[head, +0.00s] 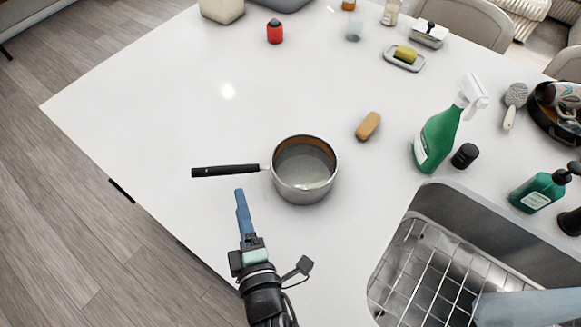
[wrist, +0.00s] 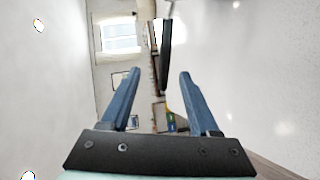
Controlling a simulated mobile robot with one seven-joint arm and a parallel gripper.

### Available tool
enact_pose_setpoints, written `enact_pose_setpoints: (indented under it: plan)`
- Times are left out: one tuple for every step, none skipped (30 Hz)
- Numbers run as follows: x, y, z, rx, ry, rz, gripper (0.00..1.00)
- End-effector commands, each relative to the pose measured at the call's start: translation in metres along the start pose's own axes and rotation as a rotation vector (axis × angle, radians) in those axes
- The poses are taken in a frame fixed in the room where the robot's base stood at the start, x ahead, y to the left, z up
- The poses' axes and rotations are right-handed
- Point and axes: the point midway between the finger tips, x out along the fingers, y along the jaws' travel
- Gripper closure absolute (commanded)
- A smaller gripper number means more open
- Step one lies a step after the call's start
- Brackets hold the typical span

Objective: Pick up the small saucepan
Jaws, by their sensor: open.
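The small saucepan (head: 304,172) stands upright on the white island top, left of the sink. It is steel with a black handle (head: 226,170) that points left. My gripper (head: 240,192) is just in front of the handle in the head view, with its blue fingers pointing toward it. In the wrist view my gripper (wrist: 158,75) is open, its two blue fingers apart with nothing held. The black handle (wrist: 166,55) shows beyond and between the fingertips there. The pan's body is mostly out of the wrist view.
A sink (head: 430,270) with a wire rack lies at the lower right. A green spray bottle (head: 437,140), a dark cap-like item (head: 465,155) and a tan sponge (head: 368,125) stand or lie right of the pan.

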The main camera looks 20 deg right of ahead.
Motion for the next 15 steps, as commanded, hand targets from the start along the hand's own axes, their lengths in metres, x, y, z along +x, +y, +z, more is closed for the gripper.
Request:
enact_pose_setpoints:
  plan:
    - [-0.003,-0.008,0.001,-0.018,0.001,-0.013,0.38]
    - [-0.002,-0.01,0.001,-0.025,0.002,-0.016,0.38]
    - [0.0,-0.011,0.001,-0.03,0.002,-0.018,0.38]
    - [0.004,-0.012,0.001,-0.031,0.002,-0.019,0.38]
    - [0.008,-0.011,0.001,-0.031,0.002,-0.018,0.38]
    - [0.014,-0.011,0.001,-0.031,0.002,-0.017,0.38]
    - [0.02,-0.01,0.0,-0.031,0.002,-0.016,0.38]
    - [0.025,-0.01,0.001,-0.03,0.002,-0.017,0.38]
    - [0.033,-0.01,0.001,-0.03,0.002,-0.017,0.38]
    - [0.038,-0.01,0.001,-0.03,0.002,-0.016,0.38]
    - [0.043,-0.01,0.001,-0.029,0.001,-0.017,0.38]
    - [0.049,-0.01,0.001,-0.029,0.001,-0.017,0.38]
    - [0.053,-0.011,0.001,-0.028,0.001,-0.017,0.38]
    - [0.057,-0.011,0.001,-0.027,0.001,-0.017,0.38]
    - [0.062,-0.011,0.001,-0.027,0.001,-0.017,0.38]
